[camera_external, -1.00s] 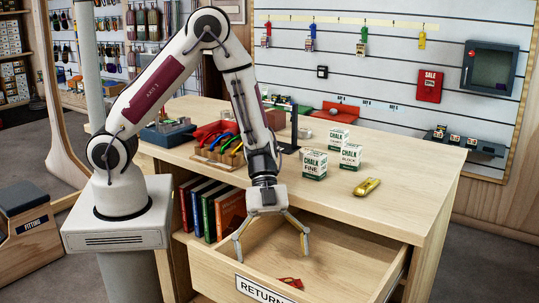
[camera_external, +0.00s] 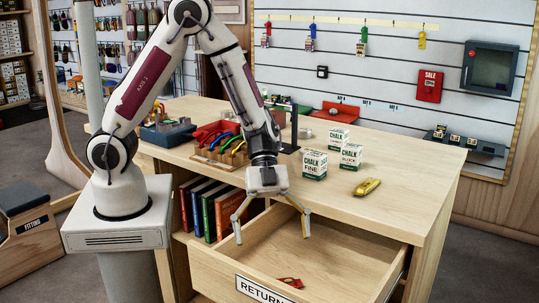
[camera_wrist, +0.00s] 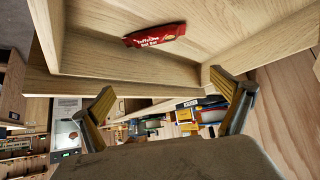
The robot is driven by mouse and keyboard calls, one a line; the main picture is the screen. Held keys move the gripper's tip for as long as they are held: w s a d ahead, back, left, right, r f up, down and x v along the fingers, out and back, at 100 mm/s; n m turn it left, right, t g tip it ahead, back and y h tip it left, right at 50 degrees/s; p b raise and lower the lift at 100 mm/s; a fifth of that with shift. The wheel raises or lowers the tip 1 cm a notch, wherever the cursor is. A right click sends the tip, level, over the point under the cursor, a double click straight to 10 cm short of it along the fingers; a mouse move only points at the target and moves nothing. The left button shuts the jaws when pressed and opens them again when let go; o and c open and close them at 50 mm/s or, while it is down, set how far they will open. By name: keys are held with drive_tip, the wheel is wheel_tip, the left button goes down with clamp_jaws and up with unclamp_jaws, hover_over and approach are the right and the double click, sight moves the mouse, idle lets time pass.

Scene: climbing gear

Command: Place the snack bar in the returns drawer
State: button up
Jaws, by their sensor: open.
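The snack bar is a small red wrapper (camera_external: 290,282) lying flat on the floor of the open returns drawer (camera_external: 300,262), near its labelled front. The wrist view shows the same red bar (camera_wrist: 154,35) inside the drawer, by its front wall, with printed lettering on it. My gripper (camera_external: 272,228) is open and empty, its two fingers spread wide. It hangs above the drawer, over its back left part in the external view, apart from the bar. In the wrist view the fingers (camera_wrist: 168,103) frame the lower half, and the bar lies beyond them, touching neither.
On the counter stand white-and-green chalk boxes (camera_external: 314,165), a yellow tool (camera_external: 367,187) and a wooden rack (camera_external: 222,150) with coloured gear. Several books (camera_external: 210,207) stand on the shelf left of the drawer. The drawer walls rise around the bar; the rest of its floor is clear.

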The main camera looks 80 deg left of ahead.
idle(0.3)
drive_tip(key=s+a+r+n+y, duration=0.1)
drive_tip(key=s+a+r+n, duration=0.25)
drive_tip(key=r, duration=0.25)
drive_tip(key=s+a+r+n+y, duration=0.2)
drive_tip(key=s+a+r+n, duration=0.15)
drive_tip(key=r, duration=0.35)
drive_tip(key=s+a+r+n+t+y, duration=0.2)
drive_tip(key=s+a+r+n+y, duration=0.1)
drive_tip(key=a, duration=0.4)
drive_tip(key=s+a+r+n+t+y, duration=0.3)
drive_tip(key=s+a+r+n, duration=0.2)
drive_tip(key=a+n, duration=0.3)
drive_tip(key=shift+s+r+t, duration=0.3)
drive_tip(key=shift+s+r, duration=0.1)
drive_tip(key=shift+s, duration=0.15)
